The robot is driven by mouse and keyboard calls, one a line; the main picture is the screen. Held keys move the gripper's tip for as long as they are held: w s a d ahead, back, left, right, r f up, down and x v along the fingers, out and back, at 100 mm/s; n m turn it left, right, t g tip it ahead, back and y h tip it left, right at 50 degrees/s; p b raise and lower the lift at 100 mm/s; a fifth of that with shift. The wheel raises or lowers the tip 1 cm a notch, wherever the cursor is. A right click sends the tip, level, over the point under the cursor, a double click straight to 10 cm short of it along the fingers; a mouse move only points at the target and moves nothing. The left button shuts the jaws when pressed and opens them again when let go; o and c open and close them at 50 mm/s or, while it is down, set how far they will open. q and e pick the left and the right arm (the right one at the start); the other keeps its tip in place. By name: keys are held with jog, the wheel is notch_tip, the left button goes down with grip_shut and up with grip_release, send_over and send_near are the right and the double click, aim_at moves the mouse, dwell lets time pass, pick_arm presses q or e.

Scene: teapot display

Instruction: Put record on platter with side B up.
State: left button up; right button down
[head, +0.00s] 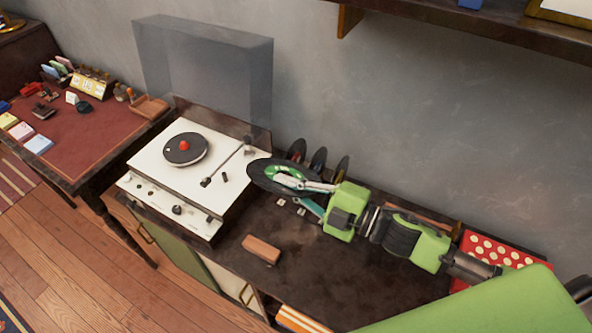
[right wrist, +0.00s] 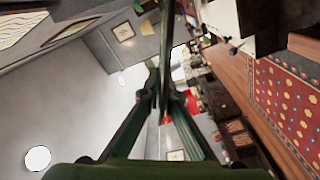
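The record (head: 257,174) is a black disc with a green label, held off the cabinet just right of the turntable (head: 160,190). My right gripper (head: 287,181) is shut on it, with a finger over the label. In the right wrist view the record (right wrist: 168,35) shows nearly edge-on as a thin dark strip between the fingertips (right wrist: 160,88). I cannot read which side faces up. My left gripper is not in view.
The clear lid (head: 205,70) stands open behind the turntable. The tonearm (head: 226,164) lies right of the platter. Several records (head: 318,160) stand upright behind my gripper. A brown block (head: 261,249) lies on the cabinet, and a red dotted box (head: 488,249) is at right.

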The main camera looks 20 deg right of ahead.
jog(key=shift+a+m, duration=0.25)
jog(key=shift+m, duration=0.05)
jog(key=shift+w+a+m, duration=0.1)
jog(key=shift+a+m, duration=0.1)
jog(key=shift+m, duration=0.3)
jog(key=m, duration=0.4)
jog(key=shift+a+f+p, duration=0.1)
jog(key=shift+a+p, duration=0.1)
jog(key=shift+p, duration=0.15)
jog(key=shift+m, duration=1.1)
jog(key=m, duration=0.5)
jog(key=shift+d+f, duration=0.1)
jog(key=shift+d, duration=0.05)
jog(key=m+b, duration=0.1)
jog(key=m, duration=0.3)
jog(key=shift+m, duration=0.3)
jog(key=shift+r+m+p, duration=0.35)
jog(key=shift+m+p, duration=0.15)
jog(key=shift+m, duration=0.7)
jog(key=shift+m+p, duration=0.3)
jog(key=shift+m, duration=0.9)
jog(key=m, duration=0.4)
jog(key=shift+f, duration=0.3)
jog(key=m, duration=0.3)
jog(key=shift+b, duration=0.35)
jog(key=shift+m, duration=0.7)
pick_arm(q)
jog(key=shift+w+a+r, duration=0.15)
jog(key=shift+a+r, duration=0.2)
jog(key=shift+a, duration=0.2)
